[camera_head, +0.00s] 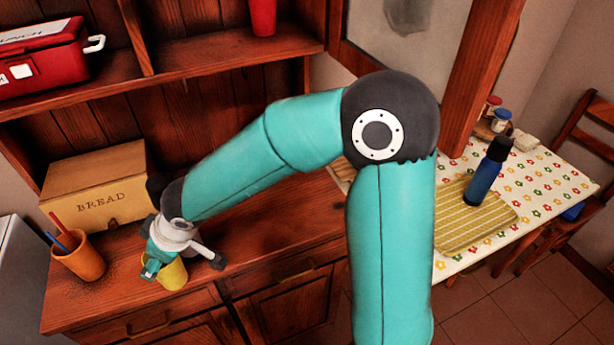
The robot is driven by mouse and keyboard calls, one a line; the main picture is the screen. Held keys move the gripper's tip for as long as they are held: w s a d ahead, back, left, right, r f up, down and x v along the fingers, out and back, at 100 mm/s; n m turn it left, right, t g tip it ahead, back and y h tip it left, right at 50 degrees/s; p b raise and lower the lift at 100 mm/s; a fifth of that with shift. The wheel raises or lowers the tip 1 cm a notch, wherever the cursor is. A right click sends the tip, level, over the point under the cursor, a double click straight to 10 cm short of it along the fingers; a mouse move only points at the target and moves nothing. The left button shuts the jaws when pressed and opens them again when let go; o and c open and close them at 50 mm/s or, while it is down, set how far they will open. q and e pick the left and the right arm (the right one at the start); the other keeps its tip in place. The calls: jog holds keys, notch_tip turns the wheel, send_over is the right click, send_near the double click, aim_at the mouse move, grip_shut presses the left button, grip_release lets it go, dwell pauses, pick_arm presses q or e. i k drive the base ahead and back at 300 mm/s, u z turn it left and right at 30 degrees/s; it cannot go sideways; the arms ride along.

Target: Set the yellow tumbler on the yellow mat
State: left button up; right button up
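The yellow tumbler (174,275) stands on the wooden counter at the left, near its front edge. My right arm reaches across the middle of the view, and its gripper (165,264) points down at the tumbler. The gripper and its fingers cover the tumbler's top and left side. I cannot tell whether the fingers are closed on it. The yellow striped mat (454,232) lies on the flowered tablecloth at the right, its left edge partly hidden by my arm. My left gripper is not in view.
A blue bottle (484,175) stands on the mat's right part. An orange cup with utensils (84,262) and a bread box (97,185) are beside the tumbler. Small jars (500,121) stand at the table's back. A shelf holds a red lunch box (40,62) and a red cup (263,16).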

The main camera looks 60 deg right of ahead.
aim_at(444, 224)
jog(key=u, duration=0.65)
jog(key=k, duration=2.05)
jog(key=z, duration=1.3)
jog(key=i, duration=1.05)
jog(key=z, duration=0.15)
